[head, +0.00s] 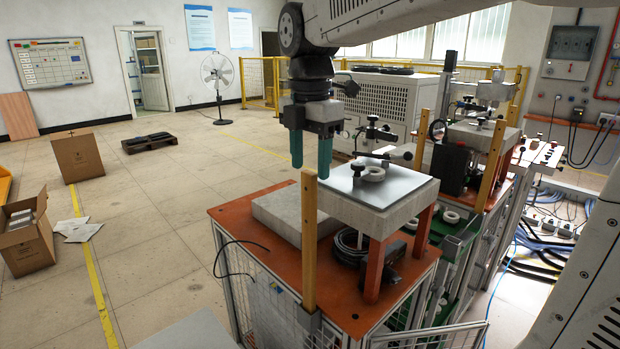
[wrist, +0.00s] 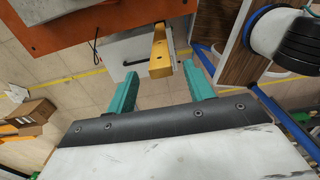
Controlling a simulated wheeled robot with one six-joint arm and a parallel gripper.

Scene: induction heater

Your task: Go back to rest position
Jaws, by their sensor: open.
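My gripper (head: 311,160) hangs from my arm in the upper middle of the head view, its two teal fingers pointing down and apart. It is open with nothing between the fingers. In the head view it appears above the orange-topped bench (head: 345,300), near a wooden post (head: 309,240). In the wrist view the gripper (wrist: 158,80) shows both teal fingers spread, with a yellow wooden post (wrist: 160,52) beyond the gap, apart from them.
More machines (head: 470,145) stand behind to the right. Cardboard boxes (head: 78,155) and a dark pallet (head: 150,142) lie on the left floor. The floor between is open.

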